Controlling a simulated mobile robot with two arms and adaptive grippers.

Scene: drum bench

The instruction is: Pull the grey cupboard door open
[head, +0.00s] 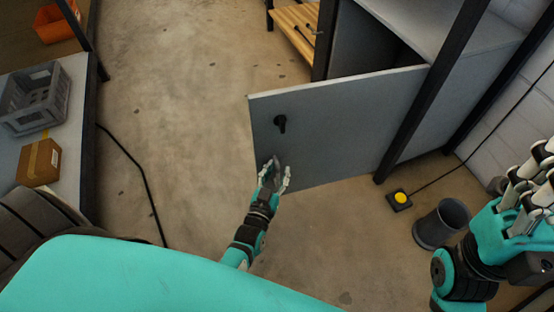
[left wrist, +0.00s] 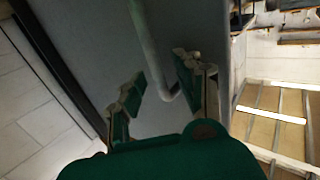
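The grey cupboard door (head: 340,130) stands swung out from the cupboard (head: 440,40), with a dark gap behind its top edge. My right gripper (head: 528,190) is at the right edge, partly cut off, away from the door.
A dark bin (head: 440,224) and a yellow button box (head: 399,198) with a cable are on the floor right of the door. A bench at left holds a grey crate (head: 35,98) and a cardboard box (head: 40,162). The floor left of the door is mostly clear, with a black cable (head: 143,180).

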